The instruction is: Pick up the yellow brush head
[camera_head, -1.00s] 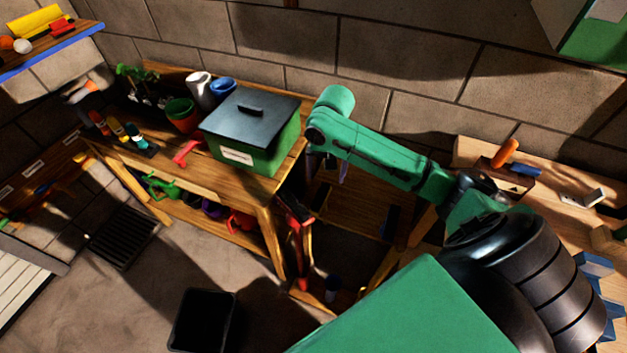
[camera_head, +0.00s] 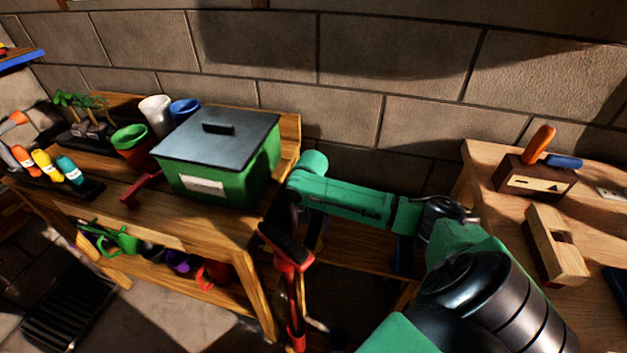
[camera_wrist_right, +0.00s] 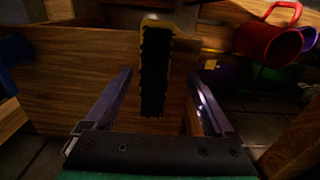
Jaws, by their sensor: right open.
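The brush head (camera_wrist_right: 155,70) shows in the right wrist view as a long upright block of black bristles with a thin yellow edge. My right gripper (camera_wrist_right: 159,76) is open there, with one finger on each side of the brush head and a gap to both. I cannot tell how far ahead of the fingertips it is. In the head view my right arm reaches left and bends down between the two benches; its fingers are hard to make out in the shade. The yellow brush head cannot be made out in the head view. My left gripper is not in view.
A red tool with a black top (camera_head: 287,247) stands by the left bench (camera_head: 210,230), close to my right arm. The bench carries a green box (camera_head: 205,185) with a dark lid. Red (camera_wrist_right: 268,35) and purple items show right in the wrist view. The right bench (camera_head: 590,225) holds wooden blocks.

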